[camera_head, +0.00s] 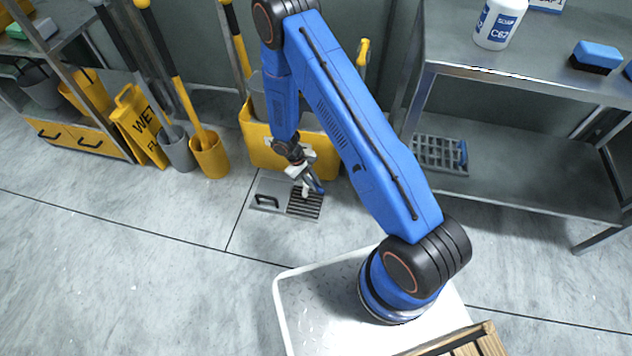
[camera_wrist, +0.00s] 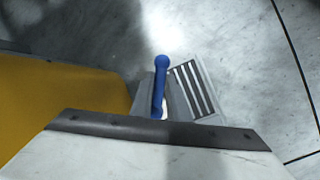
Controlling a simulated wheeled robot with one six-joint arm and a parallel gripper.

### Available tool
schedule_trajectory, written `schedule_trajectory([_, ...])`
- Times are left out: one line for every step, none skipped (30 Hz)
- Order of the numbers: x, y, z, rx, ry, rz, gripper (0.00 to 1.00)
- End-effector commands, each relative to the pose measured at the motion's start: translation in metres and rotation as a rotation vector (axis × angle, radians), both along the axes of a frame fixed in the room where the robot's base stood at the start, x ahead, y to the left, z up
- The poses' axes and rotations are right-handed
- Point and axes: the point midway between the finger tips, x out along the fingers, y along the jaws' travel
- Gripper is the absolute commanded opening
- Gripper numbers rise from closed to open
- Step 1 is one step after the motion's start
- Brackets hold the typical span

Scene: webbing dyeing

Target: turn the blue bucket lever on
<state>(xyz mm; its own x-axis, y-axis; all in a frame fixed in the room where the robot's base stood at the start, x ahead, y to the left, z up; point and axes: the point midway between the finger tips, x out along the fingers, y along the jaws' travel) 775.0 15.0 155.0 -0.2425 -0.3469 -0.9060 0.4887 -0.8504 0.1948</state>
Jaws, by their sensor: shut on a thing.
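The blue lever (camera_wrist: 161,80) with a round knob stands in the middle of the wrist view; its lower part runs behind a pale part with a dark edge. In the head view, the blue lever (camera_head: 318,186) shows as a small blue piece at my gripper (camera_head: 307,184). My gripper is low at the front of the yellow bucket (camera_head: 262,150), shut on the lever. The contact itself is largely hidden. The bucket also fills the left of the wrist view (camera_wrist: 55,110).
A floor drain grate (camera_head: 305,203) lies just below my gripper, beside a grey plate with a black handle (camera_head: 267,199). Mop handles and a wet-floor sign (camera_head: 140,125) stand at left. A metal shelf (camera_head: 540,180) stands at right. Front left floor is clear.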

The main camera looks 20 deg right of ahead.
Motion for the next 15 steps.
schedule_trajectory([0.001,0.002,0.000,0.001,-0.002,-0.043,0.00])
schedule_trajectory([0.000,0.003,0.000,0.001,-0.002,-0.068,0.00])
schedule_trajectory([0.000,0.005,0.000,0.001,-0.002,-0.101,0.00])
schedule_trajectory([-0.001,0.006,0.000,0.001,-0.001,-0.125,0.00])
schedule_trajectory([-0.001,0.007,0.000,0.001,-0.001,-0.149,0.00])
schedule_trajectory([-0.002,0.008,0.000,0.001,-0.001,-0.177,0.00])
schedule_trajectory([-0.002,0.009,0.000,0.000,-0.002,-0.198,0.00])
schedule_trajectory([-0.002,0.010,0.000,0.001,-0.001,-0.218,0.00])
schedule_trajectory([-0.002,0.011,0.000,0.001,-0.002,-0.242,0.00])
schedule_trajectory([-0.002,0.012,0.000,0.001,-0.001,-0.260,0.00])
schedule_trajectory([-0.002,0.013,0.000,0.001,-0.001,-0.276,0.00])
schedule_trajectory([-0.002,0.014,0.000,0.001,-0.001,-0.297,0.00])
schedule_trajectory([-0.002,0.014,0.000,0.000,-0.001,-0.310,0.00])
schedule_trajectory([-0.002,0.015,0.001,0.001,-0.002,-0.323,0.00])
schedule_trajectory([-0.003,0.016,0.001,0.001,-0.001,-0.337,0.00])
